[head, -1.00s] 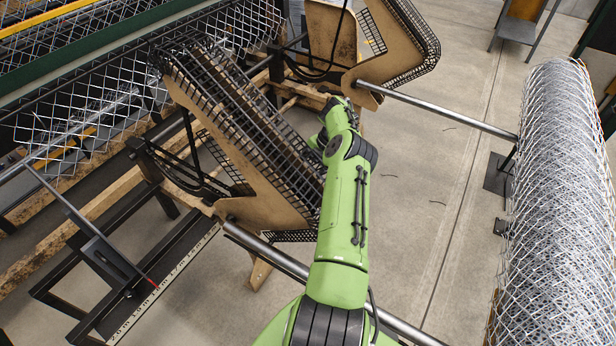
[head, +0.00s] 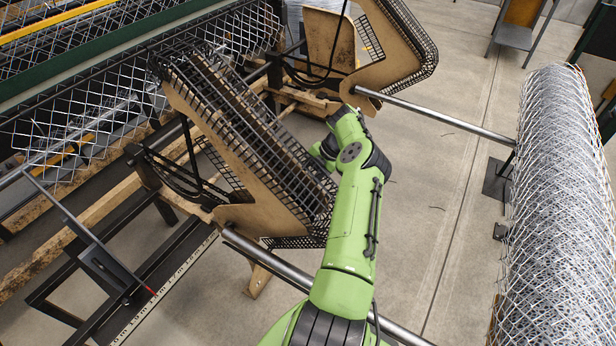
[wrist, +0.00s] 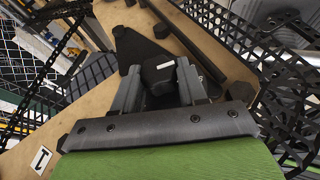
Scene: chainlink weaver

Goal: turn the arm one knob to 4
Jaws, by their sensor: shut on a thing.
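In the wrist view a black knob (wrist: 163,72) with a short white mark on its face sits at a tan wooden panel (wrist: 95,115). My gripper (wrist: 158,80) is shut on this knob, with one grey finger on each side of it. A dark plate (wrist: 130,48) shows on the panel beside the knob. In the head view my arm reaches to the wooden-sided machine (head: 255,185), and my gripper and the knob are hidden there.
A black mesh guard (wrist: 235,35) lies right of the knob. A small white label (wrist: 41,159) is on the panel at lower left. In the head view a metal bar (head: 285,268) crosses below my arm, and a wire mesh roll (head: 560,200) stands at the right.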

